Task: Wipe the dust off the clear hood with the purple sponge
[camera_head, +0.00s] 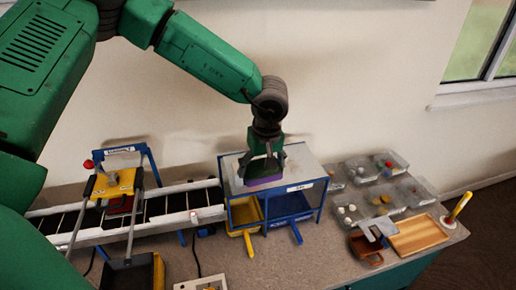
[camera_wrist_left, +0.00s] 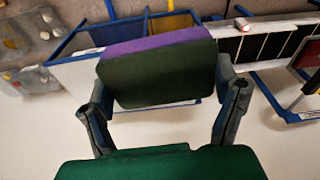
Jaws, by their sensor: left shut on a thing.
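The purple sponge (camera_head: 262,180) is in my left gripper (camera_head: 262,160), over the top of the clear hood (camera_head: 304,170). In the left wrist view the sponge (camera_wrist_left: 155,42) shows a purple edge and a dark green face between the two fingers of the left gripper (camera_wrist_left: 165,95). The hood, on a blue frame, also shows in the left wrist view (camera_wrist_left: 75,72), partly hidden behind the sponge. I cannot tell whether the sponge touches the hood. Dust on the hood is too fine to make out. My right gripper is not in view.
A conveyor (camera_head: 175,205) with a yellow-topped station (camera_head: 117,183) runs left of the hood. Yellow (camera_head: 243,212) and blue (camera_head: 287,205) bins sit under it. Clear trays (camera_head: 385,197), a wooden tray (camera_head: 417,234) and a brown container (camera_head: 365,248) stand to the right.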

